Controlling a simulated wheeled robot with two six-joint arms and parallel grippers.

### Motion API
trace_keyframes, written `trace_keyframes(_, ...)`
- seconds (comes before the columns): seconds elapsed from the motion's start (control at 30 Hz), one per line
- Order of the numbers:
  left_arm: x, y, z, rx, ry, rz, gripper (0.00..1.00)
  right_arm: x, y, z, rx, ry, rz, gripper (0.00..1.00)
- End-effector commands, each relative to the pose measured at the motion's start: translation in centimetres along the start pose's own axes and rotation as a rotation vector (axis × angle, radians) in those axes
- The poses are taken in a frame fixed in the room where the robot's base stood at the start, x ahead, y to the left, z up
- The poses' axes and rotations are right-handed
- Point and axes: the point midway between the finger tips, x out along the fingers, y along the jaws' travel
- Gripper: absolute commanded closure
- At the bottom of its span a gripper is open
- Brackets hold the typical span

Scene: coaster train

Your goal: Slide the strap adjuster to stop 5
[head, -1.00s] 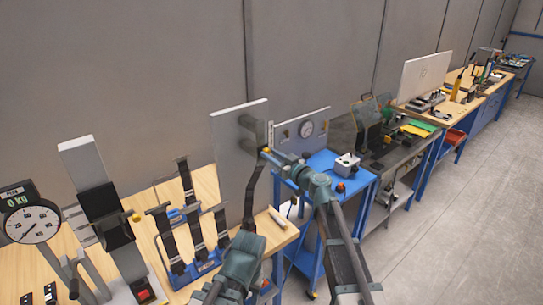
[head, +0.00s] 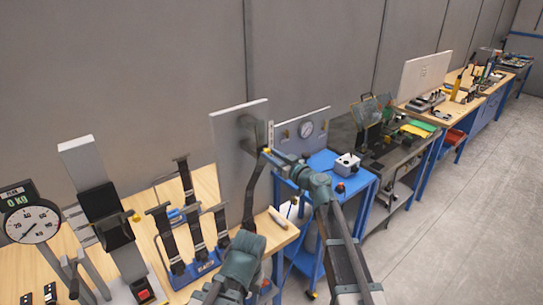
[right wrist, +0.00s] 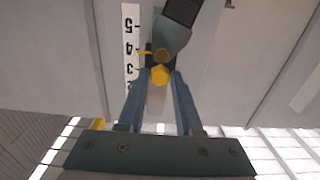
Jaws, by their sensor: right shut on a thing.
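In the right wrist view, my right gripper (right wrist: 159,78) is shut on the yellow knob (right wrist: 159,75) of the strap adjuster. The adjuster's grey-green body (right wrist: 172,37) sits just beyond, on the dark strap (right wrist: 183,10). A white number strip (right wrist: 130,45) stands beside it, its digits upside down. A small yellow pointer (right wrist: 145,52) on the adjuster is about level with the 4; the 5 is farther up the picture. In the head view, my right gripper (head: 264,150) is at the upright grey panel (head: 228,160), mostly hidden. My left gripper cannot be made out.
A wooden bench (head: 205,185) carries a blue rack with several black uprights (head: 180,265), a black device on a tilted board (head: 103,205) and a dial scale (head: 33,220) reading 0 kg. A blue cart (head: 320,165) stands to the right. The floor (head: 470,220) is clear.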

Motion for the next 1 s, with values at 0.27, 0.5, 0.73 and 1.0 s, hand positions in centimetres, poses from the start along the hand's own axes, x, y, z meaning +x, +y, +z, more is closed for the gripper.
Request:
trace_keyframes(0.27,0.5,0.0,0.0,0.001,0.000,0.000,0.50,0.0,0.0,0.5,0.000,0.000,0.001,1.00)
trace_keyframes(0.5,2.9,0.3,-0.2,0.005,0.000,-0.001,0.50,0.0,0.0,2.9,0.000,0.000,0.000,1.00)
trace_keyframes(0.73,2.8,0.2,-0.2,0.007,0.000,-0.001,0.50,0.0,0.0,2.8,0.000,0.000,0.000,1.00)
trace_keyframes(1.0,2.8,0.2,-0.2,0.006,0.000,-0.001,0.50,0.0,0.0,2.8,0.000,0.000,0.000,0.36)
